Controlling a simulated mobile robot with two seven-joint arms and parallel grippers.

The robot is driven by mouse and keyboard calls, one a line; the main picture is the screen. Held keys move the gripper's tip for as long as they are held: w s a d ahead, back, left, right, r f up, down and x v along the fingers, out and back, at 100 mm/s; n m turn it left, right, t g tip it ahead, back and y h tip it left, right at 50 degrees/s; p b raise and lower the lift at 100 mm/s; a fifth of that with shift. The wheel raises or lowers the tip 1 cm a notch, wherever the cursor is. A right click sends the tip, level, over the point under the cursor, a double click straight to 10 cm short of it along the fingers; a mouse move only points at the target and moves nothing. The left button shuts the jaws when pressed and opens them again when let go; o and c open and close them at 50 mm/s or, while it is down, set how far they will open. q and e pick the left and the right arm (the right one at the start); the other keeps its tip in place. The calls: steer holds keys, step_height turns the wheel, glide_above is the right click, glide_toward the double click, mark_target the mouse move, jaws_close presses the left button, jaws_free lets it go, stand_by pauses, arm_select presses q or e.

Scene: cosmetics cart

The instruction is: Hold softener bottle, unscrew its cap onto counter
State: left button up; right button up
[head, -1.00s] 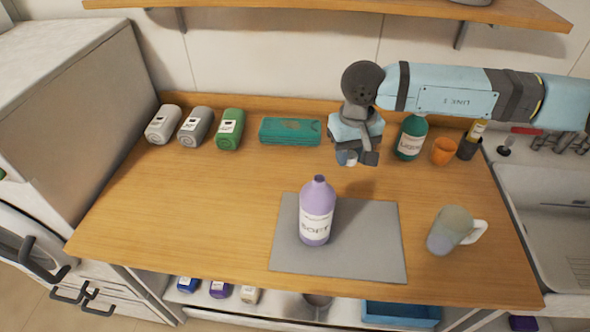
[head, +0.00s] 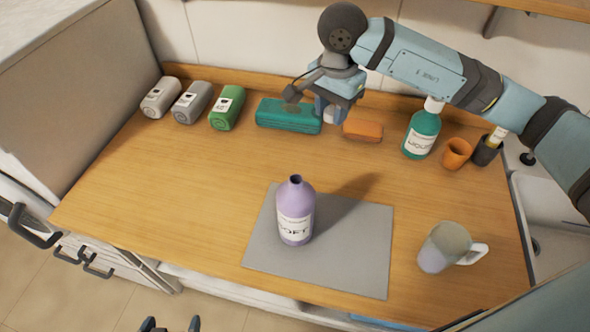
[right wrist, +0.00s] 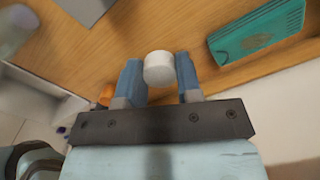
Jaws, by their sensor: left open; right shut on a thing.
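The lilac softener bottle (head: 295,228) stands upright and uncapped on the grey mat (head: 345,262), its dark neck opening showing. My right gripper (head: 330,112) is above the back of the counter, near the teal box and well away from the bottle. In the right wrist view, my right gripper (right wrist: 160,80) is shut on the white round cap (right wrist: 159,68), held between its blue fingers. My left gripper (head: 171,325) is open and empty at the bottom edge of the head view, in front of the counter; only its fingertips show.
A green bottle (head: 421,133), an orange cup (head: 457,152) and a mug (head: 446,245) are at right. The counter's left middle (head: 160,185) is clear.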

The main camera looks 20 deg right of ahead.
mark_target(330, 177)
steer(key=m, duration=0.1)
steer(key=d+m, duration=0.1)
steer(key=shift+s+d+r+m, duration=0.15)
steer(key=shift+s+m, duration=0.1)
steer(key=shift+m, duration=0.15)
steer(key=shift+f+m, duration=0.2)
steer(key=shift+m, duration=0.1)
step_height(330, 177, down, 19)
steer(key=shift+d+p, duration=0.1)
steer(key=shift+p, duration=0.8)
steer(key=shift+f, duration=0.25)
steer(key=shift+f+b, duration=0.25)
steer(key=shift+b, duration=0.05)
steer(key=o, duration=1)
steer(key=shift+r, duration=0.1)
